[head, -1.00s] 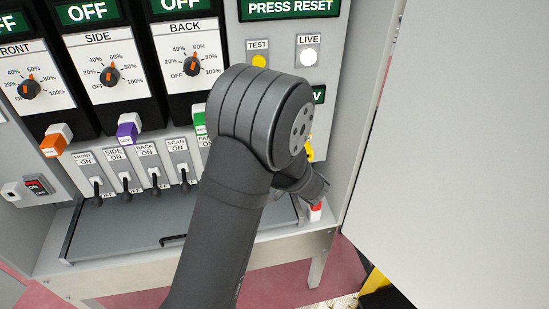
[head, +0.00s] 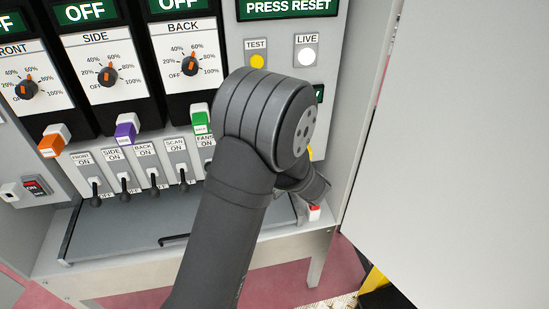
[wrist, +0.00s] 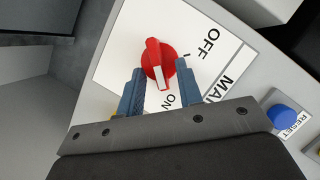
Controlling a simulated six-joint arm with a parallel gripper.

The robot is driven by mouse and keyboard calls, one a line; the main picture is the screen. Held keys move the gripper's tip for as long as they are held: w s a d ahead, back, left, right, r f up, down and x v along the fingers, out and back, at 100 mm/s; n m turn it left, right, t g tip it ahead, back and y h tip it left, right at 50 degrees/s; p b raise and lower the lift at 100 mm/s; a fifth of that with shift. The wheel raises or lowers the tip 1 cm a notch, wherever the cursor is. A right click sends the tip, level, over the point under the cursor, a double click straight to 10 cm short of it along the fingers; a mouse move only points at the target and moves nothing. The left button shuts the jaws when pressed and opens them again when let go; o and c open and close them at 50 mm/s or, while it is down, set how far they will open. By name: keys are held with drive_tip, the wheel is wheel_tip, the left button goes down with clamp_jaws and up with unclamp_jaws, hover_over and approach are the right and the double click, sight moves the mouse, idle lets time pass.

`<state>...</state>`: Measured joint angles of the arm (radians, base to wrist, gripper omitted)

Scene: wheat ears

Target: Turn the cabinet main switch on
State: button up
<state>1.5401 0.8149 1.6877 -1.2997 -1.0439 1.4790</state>
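The main switch (wrist: 158,62) is a red rotary knob on a white plate (wrist: 117,62) lettered OFF, ON and "MA...", seen in the wrist view. The white-marked end of its handle points down toward the ON lettering. My gripper (wrist: 160,70) has two blue fingers, set apart on either side of the knob. A gap shows between the fingers and the handle; whether either touches the knob's rim I cannot tell. In the head view my arm hides the switch and most of the gripper.
A blue RESET button (wrist: 281,118) sits right of the plate. In the head view, the panel has dials, coloured buttons and toggle switches (head: 154,183) left of my arm. A white door-like panel (head: 450,130) stands close on the right.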

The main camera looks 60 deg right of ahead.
drive_tip(key=shift+s, duration=0.1)
drive_tip(key=v, duration=1.7)
drive_tip(key=shift+r, duration=0.1)
drive_tip(key=x, duration=1.7)
drive_tip(key=shift+a, duration=0.1)
drive_tip(key=v, duration=1.7)
drive_tip(key=w+d+f+n+g, duration=0.1)
drive_tip(key=w+d+f+n, duration=0.1)
drive_tip(key=w, duration=0.5)
drive_tip(key=w+d+f+n+g+h, duration=0.1)
drive_tip(key=w+d+f+n, duration=0.1)
drive_tip(key=w+d, duration=0.3)
drive_tip(key=w, duration=0.3)
drive_tip(key=shift+d, duration=0.25)
